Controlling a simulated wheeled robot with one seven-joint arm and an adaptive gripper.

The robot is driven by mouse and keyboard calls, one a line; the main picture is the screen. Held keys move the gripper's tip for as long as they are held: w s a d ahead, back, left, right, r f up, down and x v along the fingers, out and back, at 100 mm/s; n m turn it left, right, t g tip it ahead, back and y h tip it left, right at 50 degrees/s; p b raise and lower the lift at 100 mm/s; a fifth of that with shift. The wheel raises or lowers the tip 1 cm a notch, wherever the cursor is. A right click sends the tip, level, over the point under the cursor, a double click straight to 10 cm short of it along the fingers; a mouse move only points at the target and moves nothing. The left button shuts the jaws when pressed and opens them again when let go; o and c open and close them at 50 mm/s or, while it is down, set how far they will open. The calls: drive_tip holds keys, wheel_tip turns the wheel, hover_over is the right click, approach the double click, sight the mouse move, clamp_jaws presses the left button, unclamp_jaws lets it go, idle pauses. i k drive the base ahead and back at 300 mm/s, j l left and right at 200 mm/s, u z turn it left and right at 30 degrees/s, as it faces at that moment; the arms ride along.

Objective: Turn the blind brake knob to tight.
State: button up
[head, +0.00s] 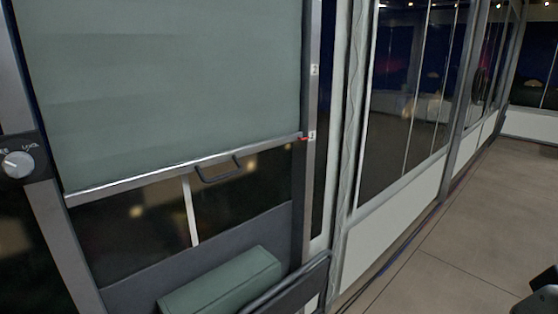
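The blind brake knob (18,164) is a round light grey dial on a dark plate at the left edge of the head view. Small white lettering stands above it, too small to read surely; the plate is cut off by the picture edge. The grey-green blind (160,85) is partly down over the window. Its pale bottom bar (130,181) slopes up to the right and carries a dark pull handle (218,170). A red mark (304,138) shows at the bar's right end, by a label on the frame. My gripper is not recognisable in this view.
A green padded box or cushion (222,284) and a dark rail (290,284) stand below the window. Glazed panels (410,110) run along the right. Open floor (450,240) lies at right. A dark part at the bottom right corner is unclear.

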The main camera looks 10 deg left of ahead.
sight(17, 165)
drive_tip(key=u, duration=1.65)
